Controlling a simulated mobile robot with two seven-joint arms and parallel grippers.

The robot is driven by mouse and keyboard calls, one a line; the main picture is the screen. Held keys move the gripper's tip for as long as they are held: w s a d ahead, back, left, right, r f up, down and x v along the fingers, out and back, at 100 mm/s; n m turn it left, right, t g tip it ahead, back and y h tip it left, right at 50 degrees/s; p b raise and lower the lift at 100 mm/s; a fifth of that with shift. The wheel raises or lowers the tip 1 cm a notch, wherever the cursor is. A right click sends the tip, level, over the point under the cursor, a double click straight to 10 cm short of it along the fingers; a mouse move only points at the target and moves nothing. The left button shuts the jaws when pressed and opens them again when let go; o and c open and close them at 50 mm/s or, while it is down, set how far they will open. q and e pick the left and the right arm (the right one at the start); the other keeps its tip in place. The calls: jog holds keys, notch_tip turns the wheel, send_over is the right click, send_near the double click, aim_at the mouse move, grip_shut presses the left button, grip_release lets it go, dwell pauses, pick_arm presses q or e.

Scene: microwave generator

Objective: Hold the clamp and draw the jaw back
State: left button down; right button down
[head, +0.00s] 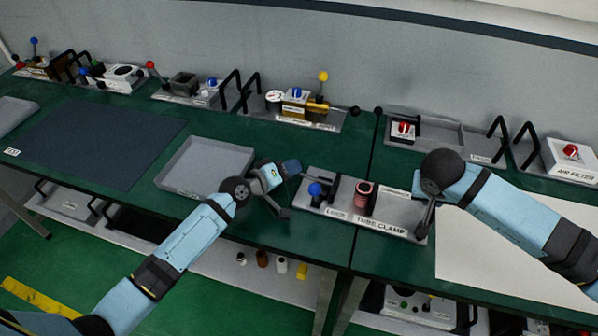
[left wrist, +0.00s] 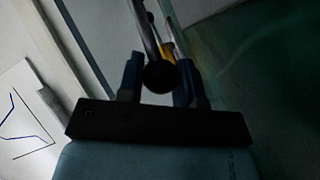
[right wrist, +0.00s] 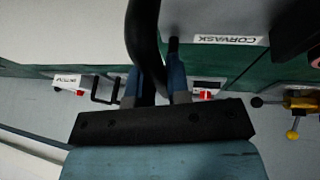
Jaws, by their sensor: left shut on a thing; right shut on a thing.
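The tube clamp (head: 378,226) is a grey tray-like fixture on the green bench, labelled "TUBE CLAMP" and "LOCK" in the head view. It carries a blue ball knob (head: 315,189), a pinkish-red ribbed cylinder (head: 362,195) and dark upright parts. My left gripper (head: 292,168) is at its left end, shut on a dark rod with a black ball end (left wrist: 160,76), seen between the fingers in the left wrist view. My right gripper (head: 426,218) points down at its right end, shut on a black curved handle (right wrist: 143,35). My right wrist hides part of that end.
A grey empty tray (head: 205,165) lies left of the clamp, beside a dark mat (head: 95,140). A white sheet (head: 480,250) covers the bench at right. Fixtures with knobs and handles line the back wall, among them the air filter unit (head: 570,160).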

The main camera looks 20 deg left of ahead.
pick_arm(q)
jog(key=c, duration=1.1)
grip_release()
jog(key=shift+a+f, duration=0.1)
jog(key=shift+a, duration=0.2)
pick_arm(e)
jog(key=shift+d+f, duration=0.2)
jog(key=shift+f, duration=0.05)
jog(key=shift+s, duration=0.1)
pick_arm(q)
jog(key=shift+d, duration=0.1)
pick_arm(e)
jog(key=shift+a, duration=0.1)
pick_arm(q)
jog(key=v, duration=1.2)
jog(key=shift+s, duration=0.1)
pick_arm(e)
jog(key=shift+r, duration=0.1)
jog(key=c, duration=1)
grip_release()
jog(key=shift+w, duration=0.2)
